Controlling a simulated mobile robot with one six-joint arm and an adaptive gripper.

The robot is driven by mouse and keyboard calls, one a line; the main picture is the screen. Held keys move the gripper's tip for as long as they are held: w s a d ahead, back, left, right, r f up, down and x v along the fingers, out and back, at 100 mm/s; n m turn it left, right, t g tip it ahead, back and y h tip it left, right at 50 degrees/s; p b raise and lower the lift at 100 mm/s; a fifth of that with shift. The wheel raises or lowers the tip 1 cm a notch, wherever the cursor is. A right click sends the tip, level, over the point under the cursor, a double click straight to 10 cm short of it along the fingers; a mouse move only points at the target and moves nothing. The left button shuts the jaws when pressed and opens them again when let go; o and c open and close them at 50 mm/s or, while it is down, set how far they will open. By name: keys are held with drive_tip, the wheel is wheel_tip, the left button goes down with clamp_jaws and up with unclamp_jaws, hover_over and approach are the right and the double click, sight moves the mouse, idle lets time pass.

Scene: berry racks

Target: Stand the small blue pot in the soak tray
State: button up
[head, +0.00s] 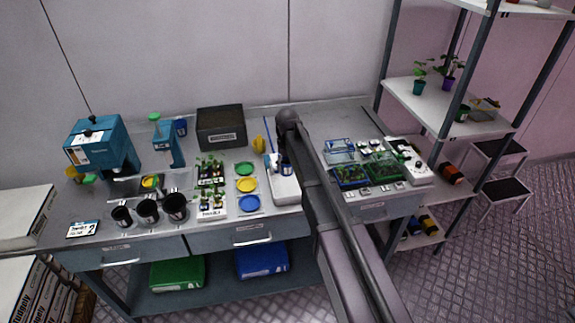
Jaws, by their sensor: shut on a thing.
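My arm comes in from the lower right and bends down at the back of the bench. My gripper (281,162) is small in the head view and partly hidden by my own arm. It is shut on the small blue pot (286,170), which looks upright. The pot is over or in a white tray (285,194), likely the soak tray. I cannot tell whether the pot touches the tray's floor. My arm covers the tray's right side.
Green, yellow and blue saucers (246,184) lie left of the tray, beside seedling racks (212,205) and black pots (148,211). A dark box (221,127) stands behind. Clear-sided plant trays (383,170) are right of my arm. A shelf rack (449,113) stands further right.

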drive_tip(key=shift+f+b, duration=3.3)
drive_tip(key=shift+f, duration=0.1)
drive_tip(key=shift+f+b, duration=0.6)
drive_tip(key=shift+b, duration=0.05)
drive_tip(key=o, duration=1)
drive_tip(key=shift+o, duration=0.2)
